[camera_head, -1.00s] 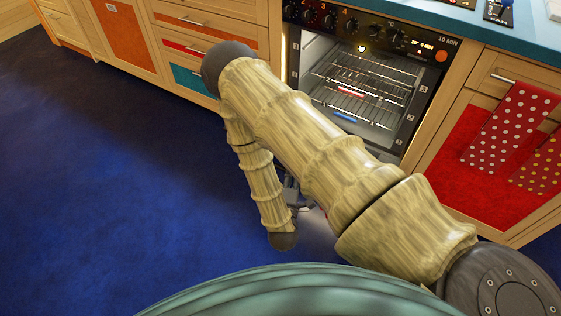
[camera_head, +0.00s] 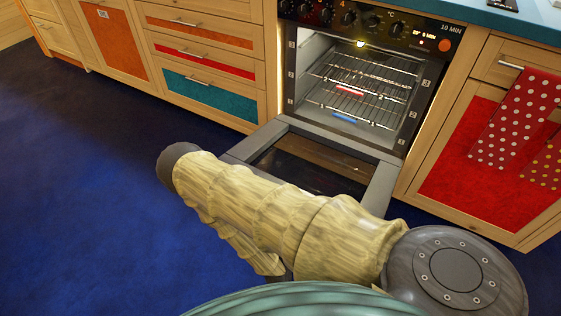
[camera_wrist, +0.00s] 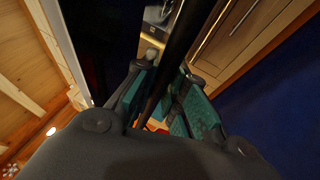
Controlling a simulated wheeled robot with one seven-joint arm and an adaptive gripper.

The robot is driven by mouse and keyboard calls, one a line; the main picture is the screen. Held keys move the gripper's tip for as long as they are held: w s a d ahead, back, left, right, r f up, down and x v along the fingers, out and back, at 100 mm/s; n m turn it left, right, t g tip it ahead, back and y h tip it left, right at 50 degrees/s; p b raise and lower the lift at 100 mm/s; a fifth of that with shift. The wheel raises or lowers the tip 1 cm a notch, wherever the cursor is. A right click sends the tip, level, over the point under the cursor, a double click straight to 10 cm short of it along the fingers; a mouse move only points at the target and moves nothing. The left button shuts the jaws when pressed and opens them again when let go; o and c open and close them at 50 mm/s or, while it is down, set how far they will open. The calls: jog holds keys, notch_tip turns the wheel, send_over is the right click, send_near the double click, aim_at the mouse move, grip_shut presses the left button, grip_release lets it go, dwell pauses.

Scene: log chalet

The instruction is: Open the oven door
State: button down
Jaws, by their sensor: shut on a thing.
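The oven (camera_head: 360,90) is open at the front, with its lit inside and wire racks showing in the head view. Its door (camera_head: 378,190) is folded far down, close to level, with dark glass (camera_head: 315,165) inside a grey frame. My arm covers the door's near edge, so the handle and my gripper are hidden there. In the wrist view, my gripper (camera_wrist: 168,92) has its teal finger pads on both sides of a dark bar, the door handle (camera_wrist: 180,55). It is shut on that handle.
Wooden drawers with coloured fronts (camera_head: 205,60) stand left of the oven. A red cupboard (camera_head: 465,150) with a polka-dot towel (camera_head: 515,120) is to the right. The blue floor (camera_head: 90,200) is clear on the left.

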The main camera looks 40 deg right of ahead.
jog(key=shift+d+f, duration=0.1)
jog(key=shift+d, duration=0.1)
jog(key=c, duration=1.5)
grip_release()
jog(key=shift+o, duration=0.2)
jog(key=shift+a, duration=0.1)
jog(key=shift+s+a+f, duration=0.1)
jog(key=v, duration=0.7)
jog(key=shift+s+a+f, duration=0.1)
jog(key=shift+a+f, duration=0.05)
